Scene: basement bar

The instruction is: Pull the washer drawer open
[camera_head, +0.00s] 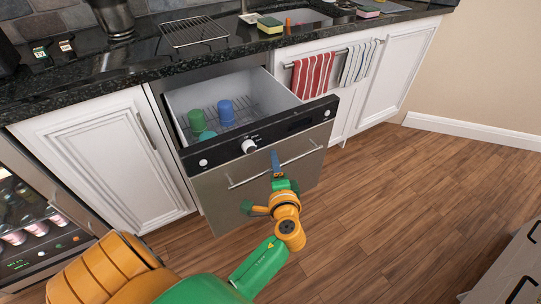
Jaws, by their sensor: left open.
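The washer drawer (210,190) stands pulled out of the cabinet, with a black control strip and a silver knob on its front. Its bar handle (245,182) runs across the steel front. My left gripper (276,164) is open at the handle, overlapping it in the view; I cannot tell whether it touches. Inside the drawer are a rack, a blue cup (226,112) and green cups (197,121). My right gripper is not in view.
A dark countertop (135,60) above holds a wire rack (194,33) and sponges. White cabinets (100,160) flank the drawer. Striped towels (313,76) hang to the right. A glass-front fridge (35,225) stands at left.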

